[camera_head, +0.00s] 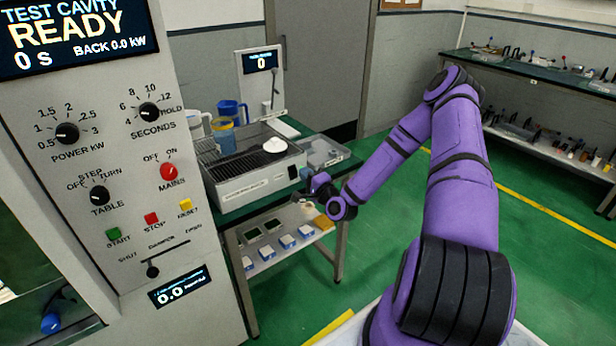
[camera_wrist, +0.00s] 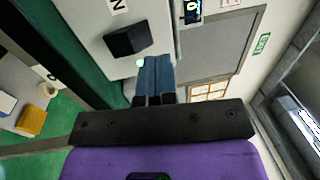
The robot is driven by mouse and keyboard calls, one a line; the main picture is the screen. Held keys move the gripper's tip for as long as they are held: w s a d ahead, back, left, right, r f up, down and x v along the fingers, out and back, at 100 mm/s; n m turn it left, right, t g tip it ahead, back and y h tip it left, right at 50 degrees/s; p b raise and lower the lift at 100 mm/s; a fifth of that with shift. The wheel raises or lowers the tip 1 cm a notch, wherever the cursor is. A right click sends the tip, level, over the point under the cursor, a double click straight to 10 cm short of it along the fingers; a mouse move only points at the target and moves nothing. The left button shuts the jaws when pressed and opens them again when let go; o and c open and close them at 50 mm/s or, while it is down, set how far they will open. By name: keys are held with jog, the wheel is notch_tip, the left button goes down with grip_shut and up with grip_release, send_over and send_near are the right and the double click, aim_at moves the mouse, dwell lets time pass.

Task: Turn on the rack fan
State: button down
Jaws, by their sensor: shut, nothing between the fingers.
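The rack (camera_head: 250,192), a grey box with a slotted top, stands on the bench right of the tall control panel. A black switch (camera_head: 292,171) shows at the right of its front. In the wrist view the black switch (camera_wrist: 126,40) stands out from a pale face with a letter "N" above it. A small green light lies beside my fingertips. My gripper (camera_head: 313,184) is at the rack's front right corner. In the wrist view my gripper (camera_wrist: 154,62) is shut and empty, its blue fingertips just right of and below the switch. I cannot tell whether they touch the face.
A blue cup (camera_head: 224,136), a white dish (camera_head: 275,145) and a blue jug (camera_head: 233,112) are on or behind the rack. A clear box (camera_head: 325,152) is right of it. The control panel (camera_head: 130,215) stands close on the left. Green floor is open to the right.

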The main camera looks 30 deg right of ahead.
jog(key=s+r, duration=0.2)
jog(key=s, duration=0.8)
jog(key=shift+d, duration=0.25)
jog(key=shift+s+r, duration=0.1)
